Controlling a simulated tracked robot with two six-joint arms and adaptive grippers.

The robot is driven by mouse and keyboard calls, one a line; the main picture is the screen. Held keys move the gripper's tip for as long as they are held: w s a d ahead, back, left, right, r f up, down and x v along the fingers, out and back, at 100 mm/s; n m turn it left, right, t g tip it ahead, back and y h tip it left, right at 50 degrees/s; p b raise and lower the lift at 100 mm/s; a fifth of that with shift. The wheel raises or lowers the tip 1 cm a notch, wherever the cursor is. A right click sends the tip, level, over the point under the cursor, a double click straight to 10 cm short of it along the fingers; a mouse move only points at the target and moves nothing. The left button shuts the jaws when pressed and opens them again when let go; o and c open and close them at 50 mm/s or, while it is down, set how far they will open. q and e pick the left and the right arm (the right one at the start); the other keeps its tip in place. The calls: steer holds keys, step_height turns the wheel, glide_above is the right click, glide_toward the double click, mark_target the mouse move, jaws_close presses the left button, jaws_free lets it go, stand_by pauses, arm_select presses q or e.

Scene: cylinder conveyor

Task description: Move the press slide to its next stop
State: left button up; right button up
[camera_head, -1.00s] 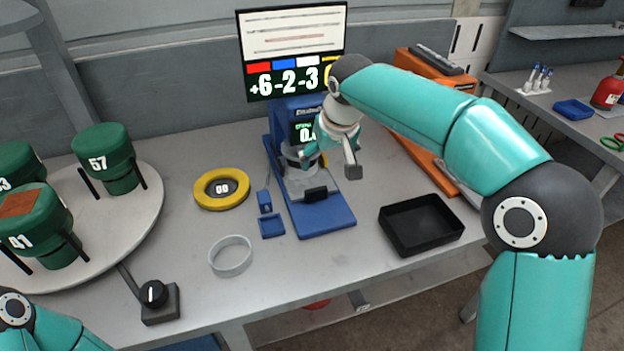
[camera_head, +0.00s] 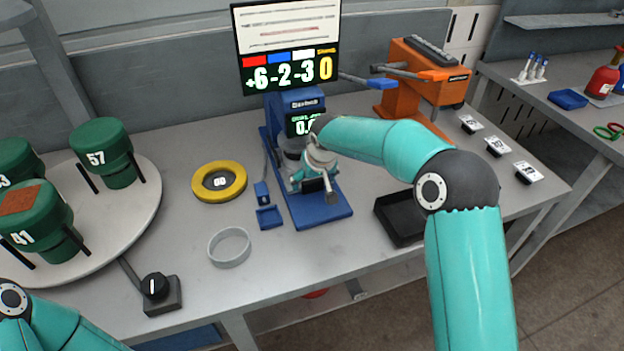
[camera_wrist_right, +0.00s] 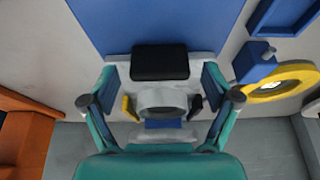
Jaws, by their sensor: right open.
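A blue bench device (camera_head: 303,105) with a lit display stands at the middle back of the table. On its blue base plate (camera_head: 325,212) is a light grey slide-like carriage (camera_wrist_right: 117,68) with a black block (camera_wrist_right: 160,62), clear in the right wrist view and mostly hidden in the head view. I cannot tell for sure that this is the press slide. My right gripper (camera_head: 313,190) is open and low over the base plate; its fingers are apart on either side of the carriage. Contact cannot be told. Only part of my left arm shows, without its gripper.
An orange machine (camera_head: 412,85) with a blue-ended lever (camera_head: 382,83) stands behind right. A black tray (camera_head: 400,220), yellow ring (camera_head: 219,167), grey ring (camera_head: 229,247) and knob box (camera_head: 160,293) surround the device. Green numbered cylinders (camera_head: 105,150) stand on a round plate at left.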

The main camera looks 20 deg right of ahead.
arm_select(q)
steer(key=shift+r, duration=0.1)
arm_select(e)
steer(key=shift+w+f, duration=0.2)
steer(key=shift+f, duration=0.3)
